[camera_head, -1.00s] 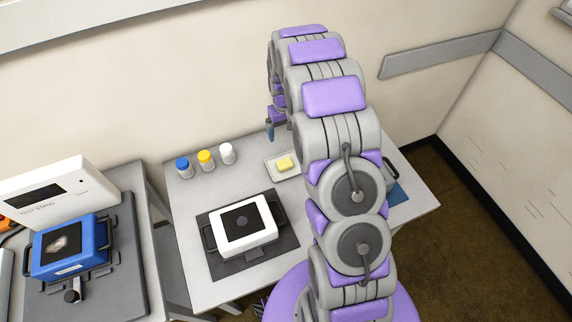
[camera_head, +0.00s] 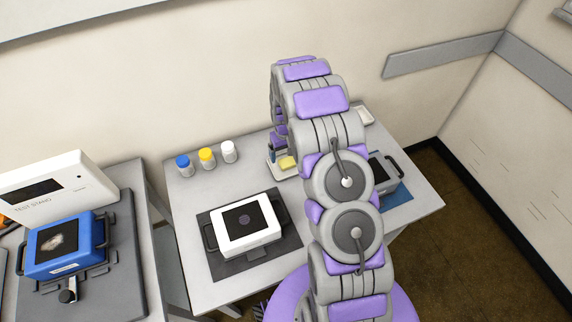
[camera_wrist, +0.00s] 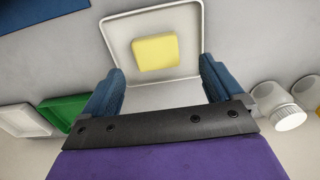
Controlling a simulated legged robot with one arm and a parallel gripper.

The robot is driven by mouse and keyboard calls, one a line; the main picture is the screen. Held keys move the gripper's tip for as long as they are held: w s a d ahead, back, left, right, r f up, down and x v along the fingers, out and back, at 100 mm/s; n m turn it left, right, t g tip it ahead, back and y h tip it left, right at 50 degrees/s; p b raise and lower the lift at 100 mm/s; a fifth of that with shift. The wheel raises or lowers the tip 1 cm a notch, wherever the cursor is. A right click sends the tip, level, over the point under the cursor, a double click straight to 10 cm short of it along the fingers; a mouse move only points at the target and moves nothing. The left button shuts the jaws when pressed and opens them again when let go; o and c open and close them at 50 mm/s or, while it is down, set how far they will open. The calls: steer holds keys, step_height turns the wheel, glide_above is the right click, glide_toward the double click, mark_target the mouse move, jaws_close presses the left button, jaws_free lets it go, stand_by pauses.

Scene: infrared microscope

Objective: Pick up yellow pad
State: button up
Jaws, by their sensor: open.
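The yellow pad (camera_wrist: 155,52) lies in a shallow white tray (camera_wrist: 112,42) in the wrist view, ahead of my gripper (camera_wrist: 158,88). My two blue fingers are spread wide apart with nothing between them, and the pad sits beyond their tips, roughly centred between them. In the head view the pad (camera_head: 288,162) shows at the back of the table, just left of my arm. My gripper (camera_head: 272,153) there is beside the white tray (camera_head: 279,174), partly hidden behind my arm.
Blue-, yellow- and white-capped bottles (camera_head: 206,158) stand left of the tray. A white device (camera_head: 246,226) on a dark mat is in front. A dark device (camera_head: 383,168) is right of my arm. In the wrist view, a green tray (camera_wrist: 62,112) lies left.

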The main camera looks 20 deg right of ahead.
mark_target(287, 160)
step_height(287, 160, down, 4)
steer(key=shift+d+f+b, duration=0.1)
steer(key=shift+d+b, duration=0.05)
steer(key=shift+b, duration=0.45)
steer(key=shift+d+f, duration=0.25)
steer(key=shift+r, duration=0.1)
steer(key=shift+c, duration=0.3)
steer(key=shift+a, duration=0.3)
steer(key=c, duration=0.5)
steer(key=shift+d, duration=0.15)
steer(key=c, duration=0.6)
